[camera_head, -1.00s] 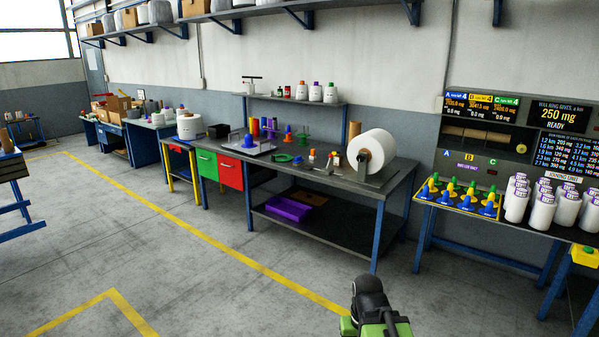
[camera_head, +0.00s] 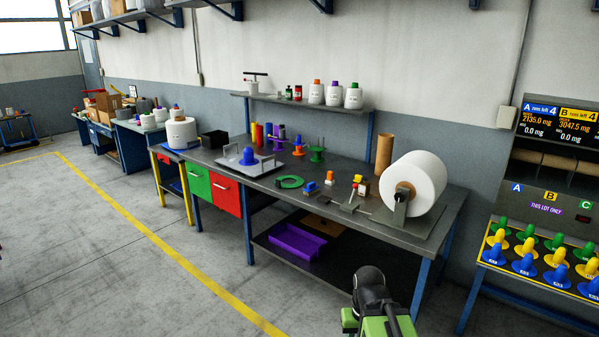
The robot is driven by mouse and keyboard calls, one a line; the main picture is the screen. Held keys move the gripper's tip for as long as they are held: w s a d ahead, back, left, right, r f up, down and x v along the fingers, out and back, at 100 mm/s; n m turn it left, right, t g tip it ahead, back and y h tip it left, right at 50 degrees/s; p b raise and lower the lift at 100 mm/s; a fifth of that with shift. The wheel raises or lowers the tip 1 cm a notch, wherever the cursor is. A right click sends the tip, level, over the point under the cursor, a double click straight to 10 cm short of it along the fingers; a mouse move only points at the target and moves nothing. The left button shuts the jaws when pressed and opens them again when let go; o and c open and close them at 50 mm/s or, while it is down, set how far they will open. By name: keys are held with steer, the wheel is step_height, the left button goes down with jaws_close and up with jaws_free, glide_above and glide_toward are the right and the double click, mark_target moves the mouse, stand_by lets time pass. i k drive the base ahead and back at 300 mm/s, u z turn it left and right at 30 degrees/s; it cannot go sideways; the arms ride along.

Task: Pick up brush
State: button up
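I cannot single out the brush for sure. Several small items lie on the front of the dark workbench (camera_head: 325,213), among them a low blue item (camera_head: 311,188), an orange-and-white item (camera_head: 330,178) and a yellow-and-white item (camera_head: 360,186). They are too small to identify. The black-and-green end of my arm (camera_head: 375,305) shows at the bottom edge, in front of the bench and apart from these items. Its fingers cannot be made out.
A large white roll (camera_head: 419,182) stands on the bench's right end. A green ring (camera_head: 289,182) and a tray with a blue cone (camera_head: 248,155) lie to the left. A purple bin (camera_head: 297,242) sits on the lower shelf. Open floor lies left of the bench.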

mark_target(312, 188)
steer(key=u, duration=0.25)
steer(key=i, duration=2.3)
steer(key=u, duration=0.7)
steer(key=i, duration=1.5)
steer(key=u, duration=0.15)
